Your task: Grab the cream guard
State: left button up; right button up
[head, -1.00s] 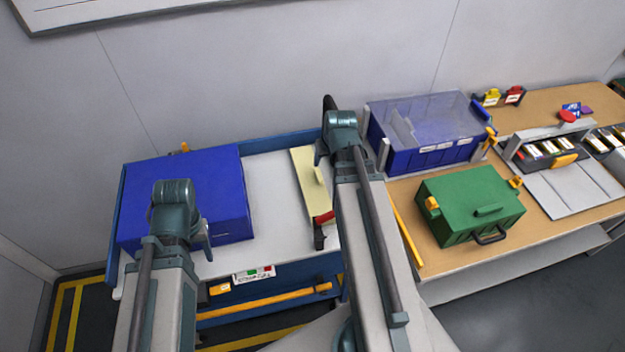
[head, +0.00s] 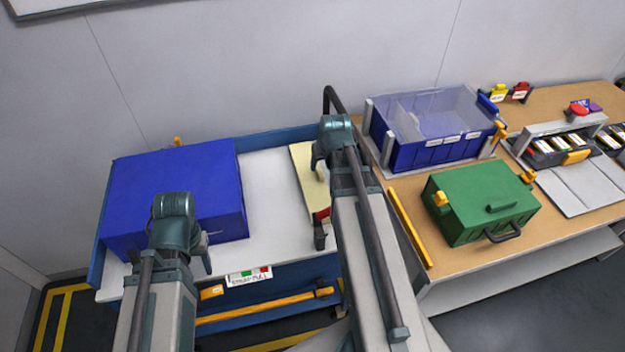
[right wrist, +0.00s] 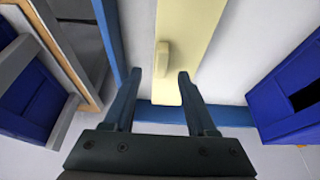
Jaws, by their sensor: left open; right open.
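The cream guard (head: 304,170) is a flat cream panel lying on the white top of the blue cart, partly hidden by my right arm in the head view. In the right wrist view the cream guard (right wrist: 188,45) shows with a raised cream handle block (right wrist: 163,60) on it. My right gripper (right wrist: 171,75) is open and empty, its fingers on either side of the guard's lower part in that view; I cannot tell its height above it.
A large blue box (head: 170,185) fills the cart's left side. White cart top (head: 275,195) is clear between box and guard. A wooden bench at right holds a clear-lidded blue bin (head: 430,125), a green case (head: 480,200) and a yellow bar (head: 410,228). A wall stands behind.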

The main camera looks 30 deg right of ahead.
aim_at(320, 170)
jog(key=b+x, duration=0.4)
jog(key=x, duration=0.1)
jog(key=shift+w+a+f+b, duration=0.1)
jog(key=shift+w+b, duration=0.05)
jog(key=shift+b, duration=0.2)
grip_shut()
